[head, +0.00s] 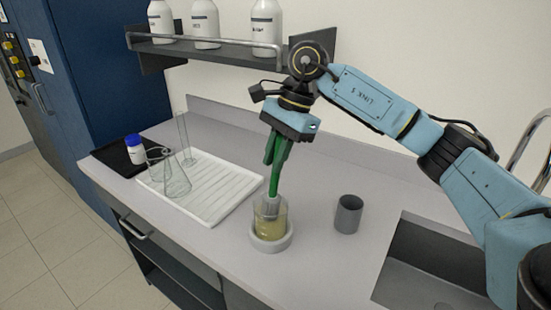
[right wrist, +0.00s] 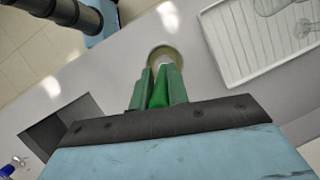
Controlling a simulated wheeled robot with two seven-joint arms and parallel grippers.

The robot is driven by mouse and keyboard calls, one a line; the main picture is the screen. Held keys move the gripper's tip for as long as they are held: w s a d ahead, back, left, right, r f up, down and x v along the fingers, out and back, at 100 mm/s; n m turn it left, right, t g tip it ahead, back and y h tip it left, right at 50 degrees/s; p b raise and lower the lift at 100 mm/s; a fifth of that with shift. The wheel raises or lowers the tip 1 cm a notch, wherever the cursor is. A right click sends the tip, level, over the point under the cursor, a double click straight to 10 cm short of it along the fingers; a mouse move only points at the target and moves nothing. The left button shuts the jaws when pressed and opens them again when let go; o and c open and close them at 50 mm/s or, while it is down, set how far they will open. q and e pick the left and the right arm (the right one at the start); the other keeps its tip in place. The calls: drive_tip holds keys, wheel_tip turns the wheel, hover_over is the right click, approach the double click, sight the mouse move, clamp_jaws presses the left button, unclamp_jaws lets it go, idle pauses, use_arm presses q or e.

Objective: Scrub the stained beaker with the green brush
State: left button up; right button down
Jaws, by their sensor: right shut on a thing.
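The green brush (head: 274,181) hangs bristles down, and its pale head is inside the stained beaker (head: 269,224). The beaker is clear with a yellowish-brown stain and stands upright in a round white holder (head: 271,243) on the counter. My right gripper (head: 277,158) is above the beaker, shut on the brush handle. In the right wrist view the green handle (right wrist: 159,92) lies between the green fingers, with the beaker's rim (right wrist: 163,53) beyond it. Whether the bristles touch the glass cannot be told. My left gripper is not in view.
A white ribbed drying tray (head: 215,200) with clear glassware (head: 173,178) is left of the beaker. A grey cup (head: 348,214) stands right of it, then the sink (head: 425,265). A white bottle with a blue cap (head: 135,150) stands on a black mat. A bottle shelf (head: 215,48) is behind.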

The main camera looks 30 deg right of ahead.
wheel_tip(320, 180, up, 6)
drive_tip(key=p, duration=0.3)
drive_tip(key=shift+f+p, duration=0.2)
drive_tip(key=shift+p, duration=0.1)
wheel_tip(320, 180, up, 5)
drive_tip(key=p, duration=0.4)
hover_over(272, 188)
drive_tip(key=shift+s+d+f, duration=0.1)
drive_tip(key=shift+d, duration=0.25)
drive_tip(key=shift+f+b, duration=0.7)
drive_tip(key=shift+f, duration=1.7)
wheel_tip(272, 188, down, 11)
drive_tip(key=b, duration=0.8)
drive_tip(key=shift+r, duration=0.15)
drive_tip(key=shift+f+b, duration=0.5)
drive_tip(key=shift+b, duration=0.1)
